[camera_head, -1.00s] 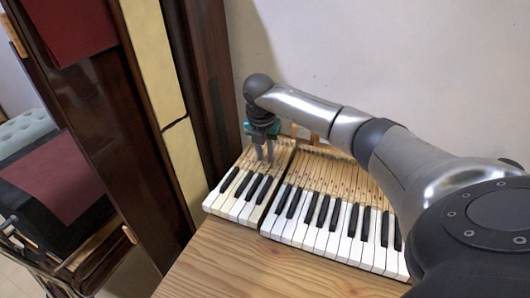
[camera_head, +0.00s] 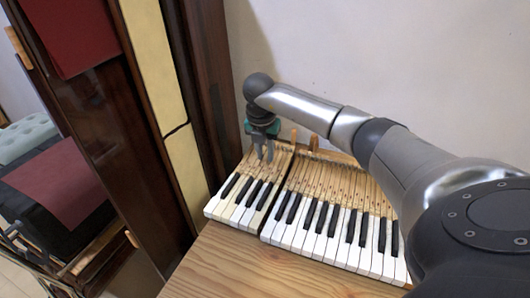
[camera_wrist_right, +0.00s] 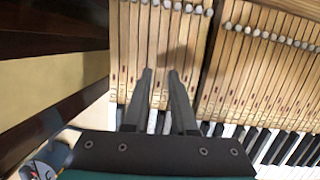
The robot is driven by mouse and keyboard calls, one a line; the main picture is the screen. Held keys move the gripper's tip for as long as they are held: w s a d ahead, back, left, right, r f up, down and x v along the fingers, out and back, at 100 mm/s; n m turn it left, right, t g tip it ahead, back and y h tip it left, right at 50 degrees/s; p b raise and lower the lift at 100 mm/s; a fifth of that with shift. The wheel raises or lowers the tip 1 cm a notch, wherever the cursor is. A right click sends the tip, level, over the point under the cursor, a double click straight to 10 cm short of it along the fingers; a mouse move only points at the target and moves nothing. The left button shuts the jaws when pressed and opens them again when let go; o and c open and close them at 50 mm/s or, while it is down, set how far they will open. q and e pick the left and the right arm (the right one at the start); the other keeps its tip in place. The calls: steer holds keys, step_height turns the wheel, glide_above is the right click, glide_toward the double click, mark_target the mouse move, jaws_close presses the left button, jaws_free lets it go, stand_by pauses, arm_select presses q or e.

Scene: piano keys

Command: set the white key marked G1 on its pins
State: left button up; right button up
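The white key marked G1 cannot be picked out for certain; the small marks on the keys are too blurred to read. Wooden key sticks with white fronts (camera_head: 225,212) lie side by side in the left section of the keyboard. My right gripper (camera_head: 264,157) points down over the rear wooden part of this section. In the right wrist view its two dark fingers (camera_wrist_right: 160,73) stand apart, with bare key wood showing in the gap. It looks open and empty, close over the keys. My left gripper is not in view.
A longer key section (camera_head: 335,235) lies to the right, across a narrow dark gap. A dark wooden case (camera_head: 165,130) rises close at the left and a pale wall (camera_head: 330,60) stands behind. The wooden tabletop (camera_head: 250,265) in front is clear.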

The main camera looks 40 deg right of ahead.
steer(key=o, duration=0.5)
steer(key=shift+w+d+p+v, duration=0.1)
steer(key=shift+d+p+v, duration=0.05)
steer(key=shift+p+v, duration=0.65)
steer(key=shift+w+d+p+v, duration=0.1)
steer(key=shift+d+p+v, duration=0.05)
steer(key=shift+p+v, duration=0.6)
steer(key=shift+w+d+p+v, duration=0.1)
steer(key=shift+d+p+v, duration=0.05)
steer(key=shift+p+v, duration=0.65)
steer(key=shift+r, duration=0.15)
